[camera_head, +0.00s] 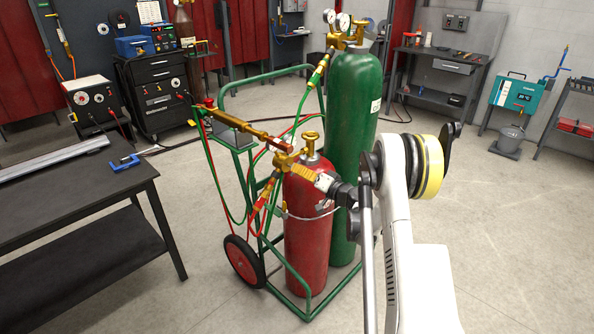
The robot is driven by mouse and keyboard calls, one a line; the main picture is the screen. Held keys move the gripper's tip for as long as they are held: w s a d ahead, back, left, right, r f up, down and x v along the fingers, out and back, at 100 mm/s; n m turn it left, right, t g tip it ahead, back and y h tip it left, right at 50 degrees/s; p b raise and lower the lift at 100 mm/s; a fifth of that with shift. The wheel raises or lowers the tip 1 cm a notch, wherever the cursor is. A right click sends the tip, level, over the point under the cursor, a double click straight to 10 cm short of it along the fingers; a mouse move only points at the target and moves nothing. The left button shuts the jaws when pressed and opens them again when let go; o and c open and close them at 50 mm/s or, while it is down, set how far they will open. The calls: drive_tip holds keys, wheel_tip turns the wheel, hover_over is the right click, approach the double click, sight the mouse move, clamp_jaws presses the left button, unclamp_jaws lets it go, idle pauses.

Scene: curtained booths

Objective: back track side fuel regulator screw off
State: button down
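The red fuel cylinder (306,240) stands upright in the green cart, in front of the taller green cylinder (352,110). A brass regulator (290,163) is on its top, below the round brass valve knob (310,137). The regulator's adjusting screw end (324,181) points right, toward my arm. My gripper (335,188) is dark and small in the view, right at the screw end. Its fingertips overlap the screw, so I cannot see whether they are closed around it or only beside it.
The green cart frame (292,72) surrounds the cylinders. A brass torch (235,125) and red and green hoses lie on its left side. A dark workbench (75,195) stands at left with a blue clamp (125,162).

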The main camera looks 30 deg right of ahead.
drive_tip(key=n, duration=0.3)
drive_tip(key=shift+n, duration=0.3)
drive_tip(key=n, duration=0.3)
drive_tip(key=shift+n, duration=0.3)
drive_tip(key=n, duration=0.3)
drive_tip(key=shift+n, duration=0.3)
